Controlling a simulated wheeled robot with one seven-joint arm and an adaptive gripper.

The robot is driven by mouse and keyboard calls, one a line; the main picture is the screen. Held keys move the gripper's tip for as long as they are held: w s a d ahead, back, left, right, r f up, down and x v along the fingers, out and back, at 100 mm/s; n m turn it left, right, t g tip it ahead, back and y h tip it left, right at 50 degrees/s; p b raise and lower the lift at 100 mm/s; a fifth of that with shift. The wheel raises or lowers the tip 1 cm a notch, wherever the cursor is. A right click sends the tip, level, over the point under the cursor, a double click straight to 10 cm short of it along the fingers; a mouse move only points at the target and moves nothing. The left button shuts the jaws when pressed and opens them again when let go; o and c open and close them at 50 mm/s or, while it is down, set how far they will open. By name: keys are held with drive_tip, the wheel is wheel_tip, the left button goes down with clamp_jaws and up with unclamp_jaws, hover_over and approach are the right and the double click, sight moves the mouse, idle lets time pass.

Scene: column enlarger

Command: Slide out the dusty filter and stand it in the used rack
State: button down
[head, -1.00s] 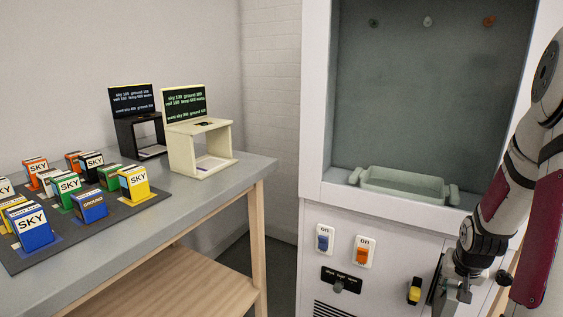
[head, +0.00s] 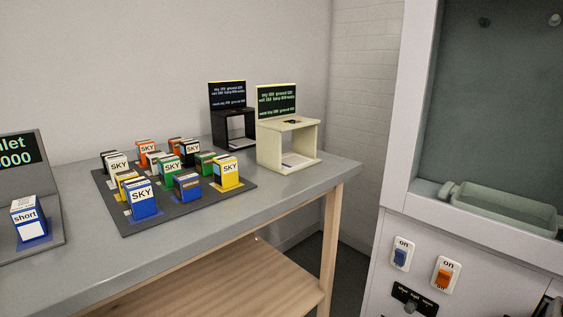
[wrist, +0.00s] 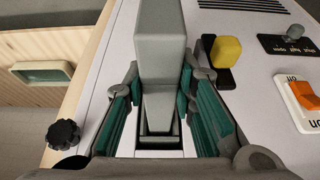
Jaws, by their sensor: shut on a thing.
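In the wrist view, my gripper (wrist: 165,85) is shut on a plain grey block (wrist: 160,40), with a teal-padded finger on each side. The block is long and lies against or in the white cabinet front (wrist: 108,75); I cannot tell how far it is out. It may be the dusty filter, but no dust or label shows. A dark frame, perhaps a slot, shows at its near end. My gripper is outside the head view. I cannot make out a used rack.
Beside the block are a yellow switch (wrist: 225,52), a black knob (wrist: 63,134) and an orange switch (wrist: 303,95). In the head view, a grey table (head: 250,208) carries several coloured boxes. A pale green tray (head: 495,208) sits in the cabinet's recess.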

idle(0.4)
drive_tip(key=s+a, duration=0.4)
drive_tip(key=shift+a, duration=0.3)
idle(1.1)
